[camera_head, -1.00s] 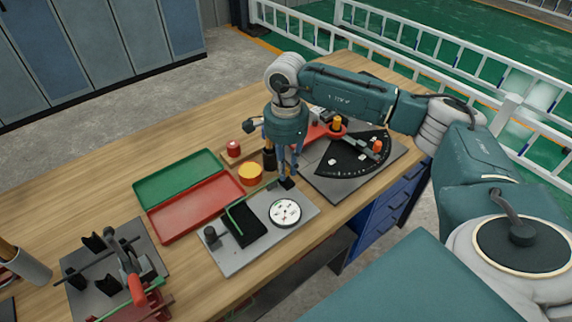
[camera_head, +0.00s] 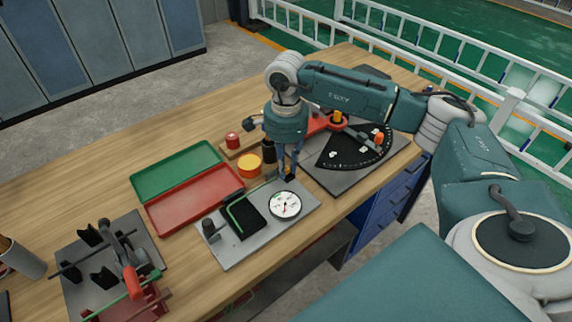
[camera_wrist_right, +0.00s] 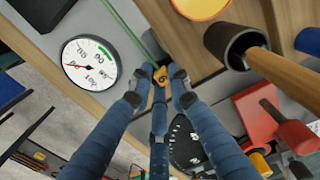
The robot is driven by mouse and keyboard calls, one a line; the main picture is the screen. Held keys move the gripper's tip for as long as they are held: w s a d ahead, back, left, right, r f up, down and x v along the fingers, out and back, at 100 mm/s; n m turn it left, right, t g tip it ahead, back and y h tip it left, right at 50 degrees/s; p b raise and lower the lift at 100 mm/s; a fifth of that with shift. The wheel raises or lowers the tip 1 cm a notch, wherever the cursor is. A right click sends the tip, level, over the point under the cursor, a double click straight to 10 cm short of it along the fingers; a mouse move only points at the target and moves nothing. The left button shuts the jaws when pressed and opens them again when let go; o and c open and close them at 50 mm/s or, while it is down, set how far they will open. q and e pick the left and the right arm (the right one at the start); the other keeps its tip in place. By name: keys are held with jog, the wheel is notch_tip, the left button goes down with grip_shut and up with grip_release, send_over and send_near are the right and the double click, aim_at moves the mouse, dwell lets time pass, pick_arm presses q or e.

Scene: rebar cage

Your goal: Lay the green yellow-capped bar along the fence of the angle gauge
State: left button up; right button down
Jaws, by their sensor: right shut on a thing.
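My right gripper (camera_head: 289,178) is low over the grey plate of the dial fixture (camera_head: 262,232). In the wrist view its fingers (camera_wrist_right: 160,78) are shut on a small yellow cap (camera_wrist_right: 159,92). A thin green bar (camera_wrist_right: 149,45) runs from there toward the top of that view. In the head view, green bar (camera_head: 235,220) shows along the black pad's edge; its join to the gripped end is unclear. The angle gauge, a black fan with a white scale (camera_head: 339,157), is on a grey plate behind and right of the gripper. My left gripper is not in view.
A round white dial (camera_head: 285,205) is beside the gripper. Green (camera_head: 176,172) and red (camera_head: 190,204) trays lie left, with a yellow-topped cylinder (camera_head: 249,167) nearby. A clamp fixture (camera_head: 130,270) is at front left. Bare wood lies behind the trays.

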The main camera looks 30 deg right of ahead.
jog(key=shift+r, duration=0.1)
dwell(0.3)
jog(key=shift+w, duration=0.35)
dwell(0.3)
jog(key=c, duration=1.5)
grip_release()
jog(key=shift+c, duration=0.2)
notch_tip(320, 180, up, 12)
notch_tip(320, 180, up, 6)
jog(key=p, duration=0.4)
